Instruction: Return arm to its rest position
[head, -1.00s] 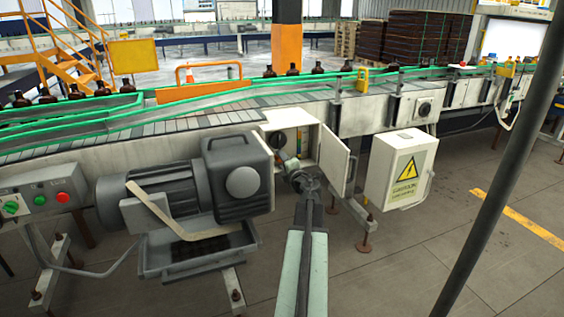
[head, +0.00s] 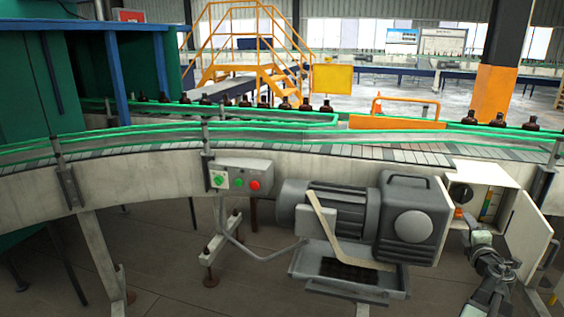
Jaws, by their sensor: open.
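My gripper (head: 470,224) shows at the lower right of the head view, at the end of my arm. It is open, though its fingers are small in the picture. It is in front of the open white control box (head: 490,171), and I cannot tell whether it touches anything there. The box door (head: 528,240) hangs open to the right of my gripper. Inside the box are a dark round part (head: 460,193) and a strip of coloured marks. My arm reaches up from the bottom edge of the picture.
A grey motor (head: 345,208) with its gearbox stands left of the box. A panel with green and red buttons (head: 240,178) is further left. The conveyor (head: 330,150) with green rails runs behind, carrying several amber bottles (head: 470,118). Bare floor shows below.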

